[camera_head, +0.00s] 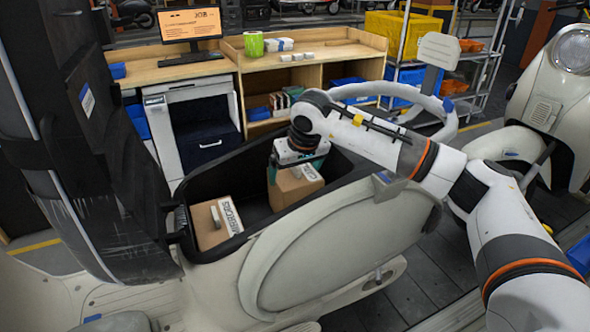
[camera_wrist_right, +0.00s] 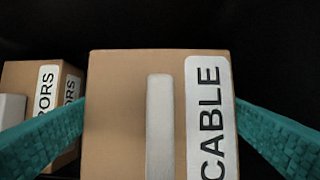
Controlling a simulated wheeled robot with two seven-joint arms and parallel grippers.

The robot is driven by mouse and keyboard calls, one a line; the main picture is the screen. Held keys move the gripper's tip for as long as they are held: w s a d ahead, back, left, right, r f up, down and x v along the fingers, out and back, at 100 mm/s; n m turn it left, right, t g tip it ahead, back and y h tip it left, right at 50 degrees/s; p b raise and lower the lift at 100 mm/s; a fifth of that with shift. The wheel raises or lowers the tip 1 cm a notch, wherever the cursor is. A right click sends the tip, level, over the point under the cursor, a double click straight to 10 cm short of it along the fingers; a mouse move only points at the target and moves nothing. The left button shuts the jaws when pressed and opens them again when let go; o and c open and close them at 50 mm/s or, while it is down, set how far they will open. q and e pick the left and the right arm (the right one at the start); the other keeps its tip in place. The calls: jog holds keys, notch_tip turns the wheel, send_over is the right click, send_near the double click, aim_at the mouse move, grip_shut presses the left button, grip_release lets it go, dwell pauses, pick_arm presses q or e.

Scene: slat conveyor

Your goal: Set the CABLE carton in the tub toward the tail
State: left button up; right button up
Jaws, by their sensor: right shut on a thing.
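The CABLE carton (camera_head: 297,187) is a brown box with a white label, at the right end of the dark tub (camera_head: 262,165) in the cream scooter body. Its label reads CABLE in the right wrist view (camera_wrist_right: 135,120). My right gripper (camera_head: 297,163) is shut on it from above, a teal finger on each side. I cannot tell whether the carton touches the tub floor. A second brown carton (camera_head: 208,232), labelled MIRRORS, sits at the tub's left end, apart from it. It shows partly behind the left finger in the right wrist view (camera_wrist_right: 22,78). My left gripper is out of view.
A tall black upright part (camera_head: 90,150) rises at the tub's left end. The handlebar (camera_head: 440,105) stands to the right. A wooden bench (camera_head: 190,70) with a monitor (camera_head: 190,25) is behind. Some tub floor between the two cartons looks clear.

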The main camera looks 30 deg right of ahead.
jog(key=shift+f, duration=0.1)
jog(key=shift+f+b, duration=0.35)
jog(key=shift+b, duration=0.05)
dwell(0.4)
jog(key=o, duration=1.1)
jog(key=shift+r, duration=0.1)
jog(key=b+v, duration=0.2)
jog(key=v, duration=1)
jog(key=shift+b, duration=0.3)
